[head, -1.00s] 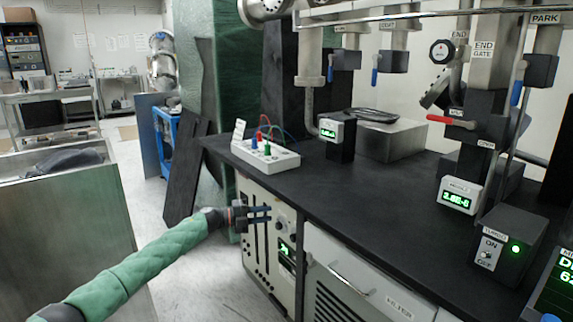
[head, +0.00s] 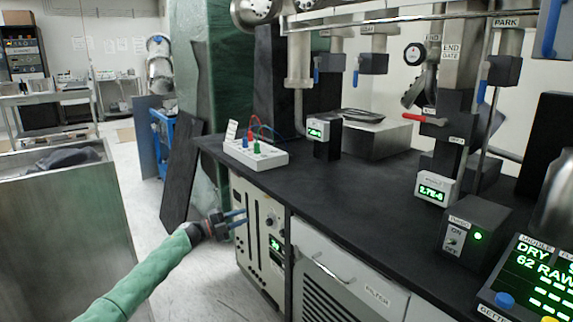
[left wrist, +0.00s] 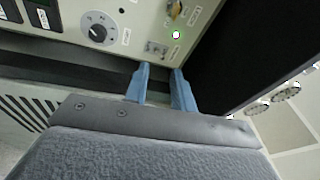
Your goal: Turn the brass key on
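A brass-coloured key (left wrist: 176,9) is on the cream control panel (left wrist: 135,15), at the top edge of the left wrist view and partly cut off. In the head view the panel (head: 242,250) is on the cabinet front under the bench, and the key is too small to make out. My left gripper (head: 243,217) is in front of this panel. Its two blue fingers (left wrist: 161,88) are apart with nothing between them. In the wrist view the key lies beyond the fingertips, apart from them. My right gripper is not in view.
A black knob (left wrist: 97,30) and a small switch or socket (left wrist: 157,48) are on the panel near the key. A drawer front with a handle (head: 335,272) is to the right. The black benchtop (head: 330,195) overhangs. Clear floor (head: 200,285) lies to the left.

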